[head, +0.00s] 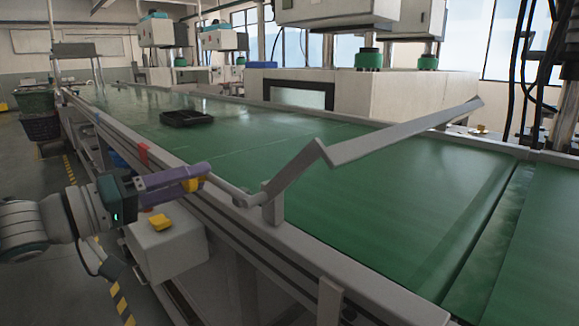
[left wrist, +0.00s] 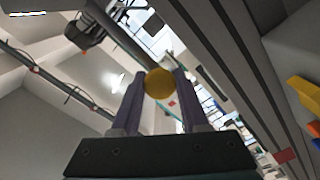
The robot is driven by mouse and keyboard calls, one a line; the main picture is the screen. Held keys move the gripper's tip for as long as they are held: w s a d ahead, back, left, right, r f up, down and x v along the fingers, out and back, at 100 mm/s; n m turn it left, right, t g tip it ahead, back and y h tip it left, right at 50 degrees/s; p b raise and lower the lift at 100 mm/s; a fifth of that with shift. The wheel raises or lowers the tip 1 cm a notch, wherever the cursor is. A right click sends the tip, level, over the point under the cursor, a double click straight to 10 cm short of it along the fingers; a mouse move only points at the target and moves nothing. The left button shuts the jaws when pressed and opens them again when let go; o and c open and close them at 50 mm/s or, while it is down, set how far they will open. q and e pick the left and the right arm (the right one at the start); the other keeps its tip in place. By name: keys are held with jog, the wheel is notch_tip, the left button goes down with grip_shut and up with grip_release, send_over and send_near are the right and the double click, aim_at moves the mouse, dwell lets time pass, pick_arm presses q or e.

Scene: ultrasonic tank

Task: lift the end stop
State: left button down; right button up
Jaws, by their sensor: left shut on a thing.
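The end stop (head: 400,132) is a grey bent bar on a pivot post at the conveyor's near rail. Its long arm slants up to the right, and its far end stands above the green belt. A short lever runs left from the pivot to a yellow knob (head: 196,184). My left gripper (head: 198,178), with purple fingers, is shut on this knob just outside the near rail. In the left wrist view the round yellow knob (left wrist: 158,83) sits between both fingertips. My right gripper is in neither view.
A black tray (head: 186,118) lies on the green belt (head: 300,150), further up the conveyor. A grey box with a yellow button (head: 160,222) stands below my left gripper, beside the rail. A red tag (head: 143,153) is on the near rail.

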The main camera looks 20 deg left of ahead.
pick_arm(q)
jog(key=shift+d+f+n+b, duration=0.1)
jog(key=shift+f+n+b, duration=0.45)
jog(key=shift+f+n, duration=0.65)
jog(key=shift+s+f, duration=0.1)
jog(key=shift+f, duration=0.05)
jog(key=shift+c, duration=2.1)
grip_release()
jog(key=p+v, duration=0.2)
jog(key=v, duration=0.8)
